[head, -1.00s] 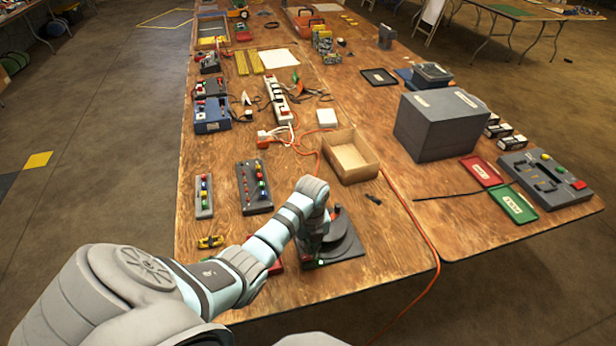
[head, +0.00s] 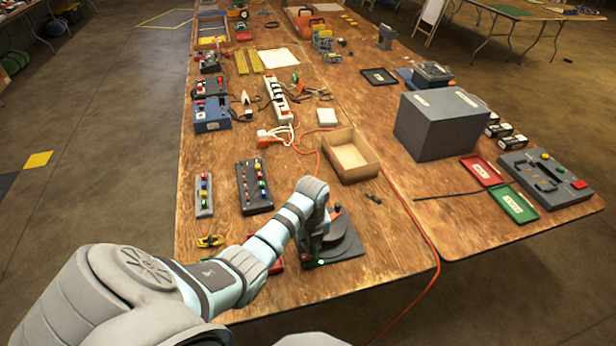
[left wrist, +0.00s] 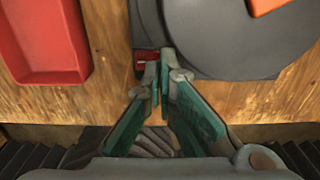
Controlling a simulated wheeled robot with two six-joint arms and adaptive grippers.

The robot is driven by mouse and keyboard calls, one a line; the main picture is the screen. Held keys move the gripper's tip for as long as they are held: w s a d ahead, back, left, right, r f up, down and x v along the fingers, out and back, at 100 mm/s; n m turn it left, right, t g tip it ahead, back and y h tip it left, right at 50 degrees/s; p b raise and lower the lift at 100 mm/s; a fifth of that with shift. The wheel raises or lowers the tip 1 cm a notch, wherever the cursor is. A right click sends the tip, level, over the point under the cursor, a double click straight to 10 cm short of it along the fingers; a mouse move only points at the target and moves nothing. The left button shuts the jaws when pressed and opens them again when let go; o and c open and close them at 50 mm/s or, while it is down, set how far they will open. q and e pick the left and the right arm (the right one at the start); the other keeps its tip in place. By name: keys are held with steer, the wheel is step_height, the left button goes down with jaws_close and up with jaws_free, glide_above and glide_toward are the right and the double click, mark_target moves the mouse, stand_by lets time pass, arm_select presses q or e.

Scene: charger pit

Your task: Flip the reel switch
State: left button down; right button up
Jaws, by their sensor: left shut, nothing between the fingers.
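The reel (head: 345,240) is a dark grey round disc on a grey base near the table's front edge. In the left wrist view its disc (left wrist: 225,40) fills the upper right, with an orange part (left wrist: 268,5) on top. A small red switch (left wrist: 146,55) sits on the base at the disc's left. My left gripper (left wrist: 164,68) is shut and empty, pointing down with its fingertips at the switch's right side, partly covering it. I cannot tell whether they touch. In the head view my arm hides most of the gripper. My right gripper is not in view.
A red tray (left wrist: 42,40) lies left of the reel in the left wrist view. An open cardboard box (head: 350,157) stands behind the reel, and an orange cable (head: 425,235) runs past its right. Two switch panels (head: 254,187) (head: 204,195) lie to the left.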

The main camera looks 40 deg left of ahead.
arm_select(q)
steer(key=shift+f+b, duration=0.6)
steer(key=shift+f, duration=0.3)
stand_by(0.4)
step_height(320, 180, up, 7)
steer(key=p, duration=0.8)
steer(key=shift+r, duration=0.15)
steer(key=shift+f, duration=0.2)
